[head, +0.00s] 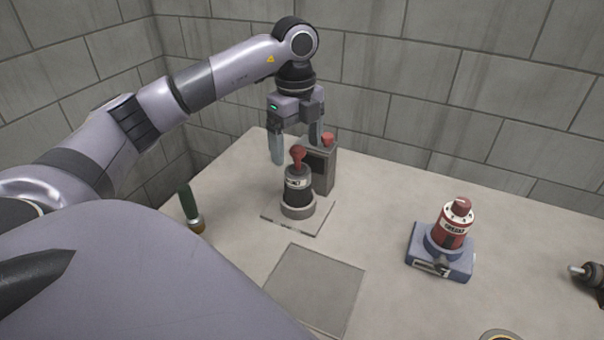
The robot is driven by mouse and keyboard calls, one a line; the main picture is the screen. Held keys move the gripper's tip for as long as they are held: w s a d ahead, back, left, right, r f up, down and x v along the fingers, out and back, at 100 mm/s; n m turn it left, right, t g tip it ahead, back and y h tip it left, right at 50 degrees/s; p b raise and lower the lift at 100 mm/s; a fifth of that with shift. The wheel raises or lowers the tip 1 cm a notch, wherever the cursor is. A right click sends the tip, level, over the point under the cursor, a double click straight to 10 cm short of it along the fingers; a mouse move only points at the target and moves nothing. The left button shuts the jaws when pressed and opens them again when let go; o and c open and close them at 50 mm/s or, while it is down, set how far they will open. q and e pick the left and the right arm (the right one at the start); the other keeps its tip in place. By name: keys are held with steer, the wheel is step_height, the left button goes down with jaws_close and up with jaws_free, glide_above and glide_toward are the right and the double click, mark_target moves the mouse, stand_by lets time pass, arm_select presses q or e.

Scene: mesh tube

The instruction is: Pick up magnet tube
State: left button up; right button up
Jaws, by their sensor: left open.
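A dark upright cylinder (297,196) with a red knob on top and a white label band stands on a thin square plate (318,222). A red cylinder (454,229) with a white label stands in a blue-grey base (440,262) to the right. The labels are too small to read surely, so I cannot tell which one is the magnet tube. My left gripper (297,150) is open and points down, its fingers spread to either side of the dark cylinder's red knob in the picture. Its depth relative to the knob is unclear. My right gripper is out of view.
A grey box (322,170) with a red top piece stands close behind the dark cylinder. A green-handled item (190,207) stands at the left. A flat grey square (315,289) lies in front. A dark item (592,275) is at the right edge. Block walls enclose the back.

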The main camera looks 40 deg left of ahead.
mark_target(298, 168)
arm_select(q)
steer(key=shift+w+a+f+p, duration=0.1)
steer(key=shift+f+p, duration=0.05)
steer(key=shift+f, duration=1)
steer(key=shift+w+a+f+p, duration=0.1)
steer(key=shift+w+f+p, duration=0.05)
steer(key=shift+f, duration=1.05)
steer(key=shift+w+a+f+p, duration=0.1)
steer(key=shift+f+p, duration=0.05)
steer(key=shift+f, duration=1)
steer(key=c, duration=1.5)
jaws_close()
steer(key=shift+r, duration=0.15)
